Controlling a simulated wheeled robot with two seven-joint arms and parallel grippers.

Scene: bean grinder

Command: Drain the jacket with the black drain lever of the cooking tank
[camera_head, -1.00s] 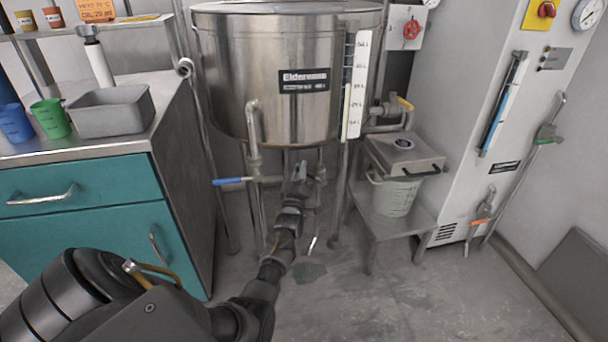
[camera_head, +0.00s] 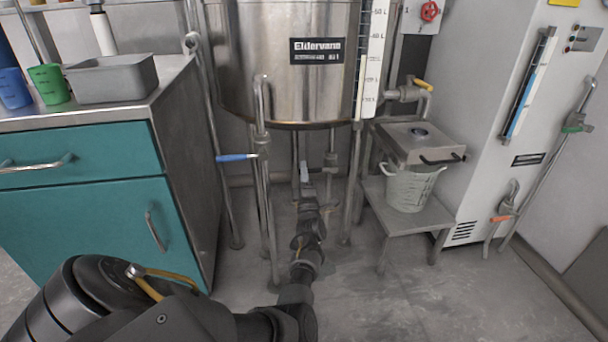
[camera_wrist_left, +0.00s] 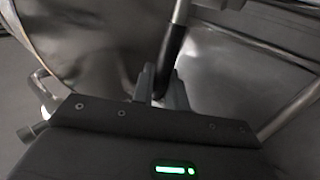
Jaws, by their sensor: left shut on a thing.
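The steel cooking tank (camera_head: 284,75) stands on legs at the back centre of the head view. My left gripper (camera_head: 305,176) is under the tank, among the pipes and legs. In the left wrist view, the two fingers of my left gripper (camera_wrist_left: 160,82) are closed around the black drain lever (camera_wrist_left: 174,52), a black grip on a metal rod. The arm and gripper hide the lever in the head view. A blue-handled lever (camera_head: 237,157) is on a pipe to the left, apart from my gripper. My right gripper is not in view.
A teal cabinet (camera_head: 90,220) stands on the left with cups and a grey tray on top. A low steel stand (camera_head: 425,216) with a bucket (camera_head: 408,188) is on the right. A grey control cabinet (camera_head: 490,90) is beyond it. The floor in front is clear.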

